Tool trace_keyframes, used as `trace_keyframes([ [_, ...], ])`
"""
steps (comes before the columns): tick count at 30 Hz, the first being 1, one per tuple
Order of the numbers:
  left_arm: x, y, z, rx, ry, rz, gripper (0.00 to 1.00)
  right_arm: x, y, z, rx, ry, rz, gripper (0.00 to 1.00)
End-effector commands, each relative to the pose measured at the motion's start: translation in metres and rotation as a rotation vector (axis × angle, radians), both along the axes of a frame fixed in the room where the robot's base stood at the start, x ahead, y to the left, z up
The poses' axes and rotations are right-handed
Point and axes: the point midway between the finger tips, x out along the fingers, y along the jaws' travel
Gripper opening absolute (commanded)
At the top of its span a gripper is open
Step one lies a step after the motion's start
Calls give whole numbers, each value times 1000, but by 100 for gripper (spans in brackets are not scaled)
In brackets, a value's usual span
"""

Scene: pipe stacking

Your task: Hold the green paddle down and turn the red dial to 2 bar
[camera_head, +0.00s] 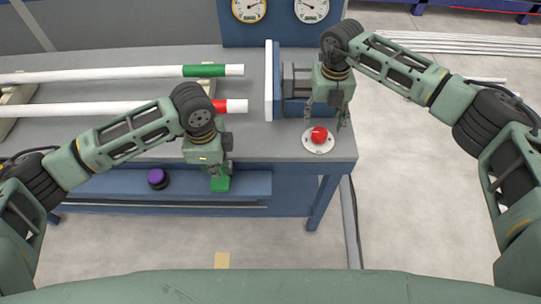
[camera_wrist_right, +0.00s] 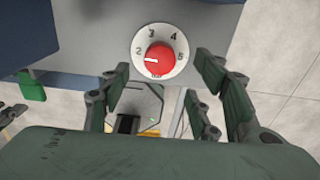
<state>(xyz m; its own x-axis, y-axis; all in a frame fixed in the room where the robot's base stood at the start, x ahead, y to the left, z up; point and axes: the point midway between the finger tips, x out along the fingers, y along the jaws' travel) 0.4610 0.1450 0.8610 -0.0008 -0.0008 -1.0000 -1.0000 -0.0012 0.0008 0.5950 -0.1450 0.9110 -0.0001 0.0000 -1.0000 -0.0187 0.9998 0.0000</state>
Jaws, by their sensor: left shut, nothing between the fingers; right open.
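The red dial (camera_head: 319,134) sits on a round white plate near the table's front right corner. In the right wrist view, the dial (camera_wrist_right: 160,58) has the numbers 2 to 5 around it, and its white mark points left, near the 2. My right gripper (camera_head: 326,115) is open just above the dial, its fingers apart on either side in the wrist view. The green paddle (camera_head: 220,185) sticks out at the table's front edge; it also shows in the right wrist view (camera_wrist_right: 32,85). My left gripper (camera_head: 221,170) is shut and empty at the paddle; whether it touches is unclear.
Two white pipes, one with a green band (camera_head: 205,71) and one with a red band (camera_head: 237,106), lie on the table. A blue upright fixture (camera_head: 274,75) stands behind the dial. A purple knob (camera_head: 157,177) is left of the paddle. Two gauges (camera_head: 250,8) are at the back.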

Motion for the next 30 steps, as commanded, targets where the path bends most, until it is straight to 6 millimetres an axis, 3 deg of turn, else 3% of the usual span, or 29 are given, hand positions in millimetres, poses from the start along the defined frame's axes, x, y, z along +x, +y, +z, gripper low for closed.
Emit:
trace_keyframes([
  [18, 1, 0, 62, -1, -2, 0, 0, 0, 0, 0, 0, 0, 0, 56],
  [30, 0, 0, 68, 1, 0, -1, 0, 0, 0, 0, 0, 0, 0, 56],
])
